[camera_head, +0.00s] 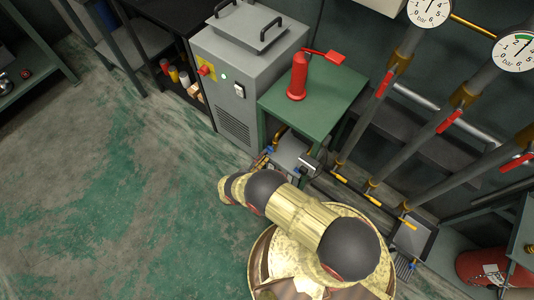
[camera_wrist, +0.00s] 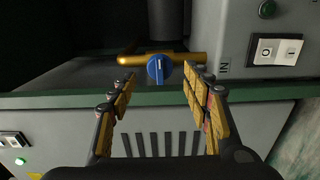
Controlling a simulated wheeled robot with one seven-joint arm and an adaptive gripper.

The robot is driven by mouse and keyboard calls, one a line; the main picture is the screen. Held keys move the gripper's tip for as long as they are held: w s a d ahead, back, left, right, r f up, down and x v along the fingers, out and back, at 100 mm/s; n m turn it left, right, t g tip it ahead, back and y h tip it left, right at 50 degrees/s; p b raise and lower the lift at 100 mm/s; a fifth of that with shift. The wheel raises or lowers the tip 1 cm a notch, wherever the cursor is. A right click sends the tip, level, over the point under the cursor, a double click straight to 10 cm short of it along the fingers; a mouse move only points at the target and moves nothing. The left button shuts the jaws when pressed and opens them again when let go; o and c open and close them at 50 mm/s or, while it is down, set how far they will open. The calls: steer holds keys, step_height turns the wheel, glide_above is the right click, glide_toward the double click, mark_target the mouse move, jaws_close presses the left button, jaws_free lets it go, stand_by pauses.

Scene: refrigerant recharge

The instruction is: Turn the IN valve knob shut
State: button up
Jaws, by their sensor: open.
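The IN valve knob (camera_wrist: 158,69) is round and blue with a pale line running roughly upright across its face. It sits in front of a horizontal brass pipe (camera_wrist: 187,58), left of an "IN" label (camera_wrist: 224,66) on a grey panel. My gripper (camera_wrist: 159,75) is open, with its yellow-padded fingers to the left and right of the knob. Gaps show between the knob and both fingertips; I cannot tell the depth between them. In the head view, my arm covers part of the low grey unit (camera_head: 292,150), and which valve shows there is unclear.
A white rocker switch (camera_wrist: 277,51) and a green button (camera_wrist: 267,8) are right of the knob. A green-edged ledge (camera_wrist: 60,101) runs below it. Gauge pipes stand at right; floor at left is clear.

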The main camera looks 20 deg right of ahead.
mark_target(269, 150)
steer(key=shift+x, duration=1.75)
steer(key=shift+c, duration=0.4)
steer(key=shift+s, duration=0.1)
steer(key=c, duration=1.1)
steer(key=shift+f+n, duration=0.1)
steer(key=shift+n, duration=2.8)
steer(key=o, duration=1.2)
